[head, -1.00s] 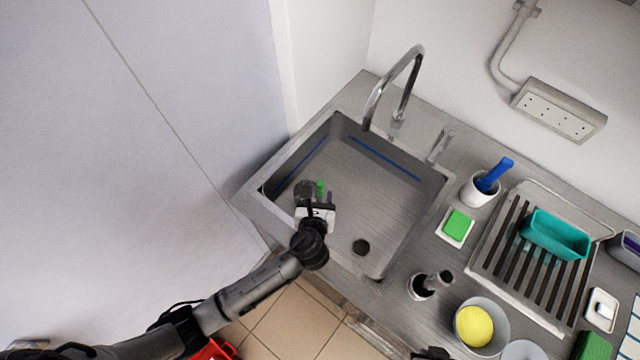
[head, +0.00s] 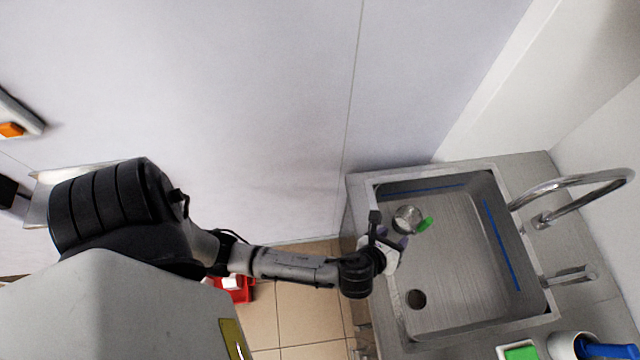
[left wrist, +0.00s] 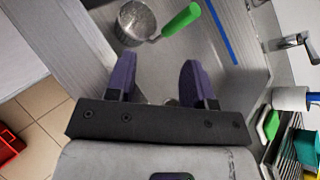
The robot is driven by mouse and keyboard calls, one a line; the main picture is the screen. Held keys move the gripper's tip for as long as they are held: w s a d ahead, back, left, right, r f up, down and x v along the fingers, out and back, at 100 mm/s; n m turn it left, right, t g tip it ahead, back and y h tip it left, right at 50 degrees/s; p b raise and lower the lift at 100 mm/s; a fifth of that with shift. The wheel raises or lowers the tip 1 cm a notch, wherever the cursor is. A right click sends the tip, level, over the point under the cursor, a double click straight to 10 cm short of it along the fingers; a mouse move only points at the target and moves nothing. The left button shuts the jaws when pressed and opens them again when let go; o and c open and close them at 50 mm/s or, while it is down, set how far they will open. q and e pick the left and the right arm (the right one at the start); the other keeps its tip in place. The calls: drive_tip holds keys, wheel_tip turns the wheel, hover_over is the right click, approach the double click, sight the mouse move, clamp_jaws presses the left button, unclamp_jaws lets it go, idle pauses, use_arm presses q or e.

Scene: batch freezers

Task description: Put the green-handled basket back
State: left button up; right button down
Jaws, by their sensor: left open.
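The green-handled basket (head: 407,219) is a small round metal basket in the sink (head: 455,290), near its left wall. Its green handle (head: 425,224) points to the right in the head view. In the left wrist view the basket (left wrist: 136,20) and its green handle (left wrist: 181,20) lie beyond the fingertips. My left gripper (head: 391,240) is over the sink's left side, close to the basket. In the left wrist view its purple fingers (left wrist: 158,75) are apart with nothing between them. My right gripper is not in view.
A curved tap (head: 575,188) stands at the sink's right edge. A green sponge (head: 521,353) and a cup with a blue-handled tool (head: 603,350) are at the bottom right. A wall stands behind the sink. A red object (head: 238,289) is on the tiled floor.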

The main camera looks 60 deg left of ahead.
use_arm(q)
drive_tip(key=s+a+n+g, duration=0.1)
drive_tip(key=s+n, duration=0.1)
drive_tip(key=s+a+f+n+g, duration=0.1)
drive_tip(key=n, duration=0.2)
drive_tip(key=s+a+n+g, duration=0.1)
drive_tip(key=s+n, duration=0.1)
drive_tip(key=n, duration=0.1)
drive_tip(key=shift+s+f, duration=0.15)
drive_tip(key=shift+s, duration=0.15)
drive_tip(key=s+a+n+g+h, duration=0.1)
drive_tip(key=s+a+n+g, duration=0.1)
drive_tip(key=s+n, duration=0.5)
drive_tip(key=s+a+r+n+g+h, duration=0.1)
drive_tip(key=s+a+n+g+h, duration=0.1)
drive_tip(key=s+n, duration=0.5)
drive_tip(key=shift+s+a+r+n+g+h, duration=0.3)
drive_tip(key=shift+n+g, duration=0.2)
drive_tip(key=shift+n, duration=1.5)
